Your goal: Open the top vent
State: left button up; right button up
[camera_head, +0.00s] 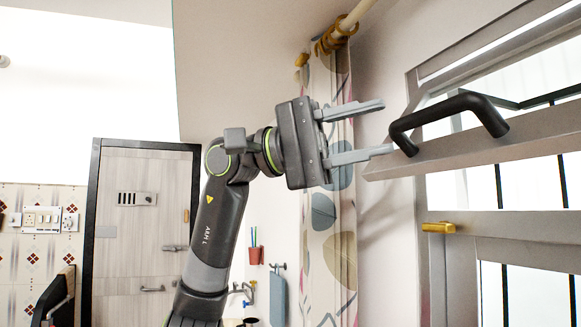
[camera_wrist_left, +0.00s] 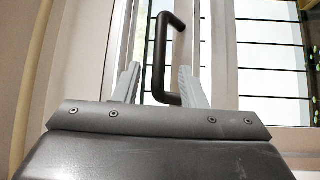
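The top vent (camera_head: 470,152) is a grey framed window pane at the upper right in the head view. Its lower rail stands out at an angle from the window frame (camera_head: 455,225), so it looks partly open. A black bent handle (camera_head: 450,108) is fixed to that rail. My left gripper (camera_head: 388,127) is open and empty, just left of the handle, with one finger above the other. In the left wrist view the handle (camera_wrist_left: 159,50) shows beyond and between the two spread fingers of the gripper (camera_wrist_left: 159,72). Contact cannot be told. My right gripper is not in view.
A yellow latch (camera_head: 438,227) sits on the window frame below the vent. A patterned curtain (camera_head: 330,215) hangs from a rod (camera_head: 345,25) behind my left gripper. A grey door (camera_head: 140,225) and a wall with switches (camera_head: 42,219) are far left.

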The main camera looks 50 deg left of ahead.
pick_arm(q)
jog(key=b+v, duration=0.3)
jog(key=v, duration=0.7)
jog(key=shift+a, duration=0.15)
